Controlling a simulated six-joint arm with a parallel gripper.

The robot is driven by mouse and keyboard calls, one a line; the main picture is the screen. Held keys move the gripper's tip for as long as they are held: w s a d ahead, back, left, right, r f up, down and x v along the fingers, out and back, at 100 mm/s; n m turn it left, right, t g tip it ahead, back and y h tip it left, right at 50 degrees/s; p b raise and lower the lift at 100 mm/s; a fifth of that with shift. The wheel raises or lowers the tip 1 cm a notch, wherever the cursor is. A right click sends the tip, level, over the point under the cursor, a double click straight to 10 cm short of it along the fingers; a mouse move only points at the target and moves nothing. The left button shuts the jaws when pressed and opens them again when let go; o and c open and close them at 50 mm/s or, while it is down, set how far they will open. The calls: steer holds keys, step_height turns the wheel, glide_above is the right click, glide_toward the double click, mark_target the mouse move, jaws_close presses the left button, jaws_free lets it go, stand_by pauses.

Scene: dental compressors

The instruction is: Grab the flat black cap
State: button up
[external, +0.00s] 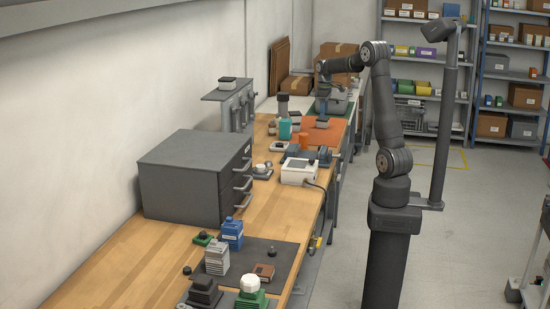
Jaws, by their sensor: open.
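My arm reaches over the far part of the wooden bench (262,205), and my gripper (323,113) points down above the orange mat (328,136). The fingers are too small to make out clearly, and nothing shows held in them. A small dark, flat-topped piece (322,124) lies on the mat right below the gripper. I cannot tell if it is the flat black cap, or if the fingers touch it. Other small black pieces lie at the near end, one on the bench (187,270) and one on the dark mat (272,252).
A teal cup (285,129) and an orange cylinder (303,141) stand left of the gripper. A white device (299,172) sits closer on the bench. A grey drawer cabinet (190,178) stands by the wall. Grey cases (338,101) lie beyond the gripper.

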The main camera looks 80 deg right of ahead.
steer(key=f+m, duration=0.4)
steer(key=m, duration=0.1)
steer(key=f+m+h, duration=0.1)
steer(key=f+m, duration=0.3)
steer(key=m, duration=0.2)
steer(key=f+m, duration=0.5)
steer(key=m, duration=0.1)
steer(key=shift+w+a, duration=0.2)
steer(key=shift+a, duration=0.15)
steer(key=shift+s+d+f, duration=0.15)
steer(key=shift+f, duration=1.2)
steer(key=shift+s+d+f, duration=0.1)
steer(key=shift+f, duration=1.2)
steer(key=c, duration=1.1)
steer(key=shift+o, duration=0.2)
steer(key=shift+r, duration=0.15)
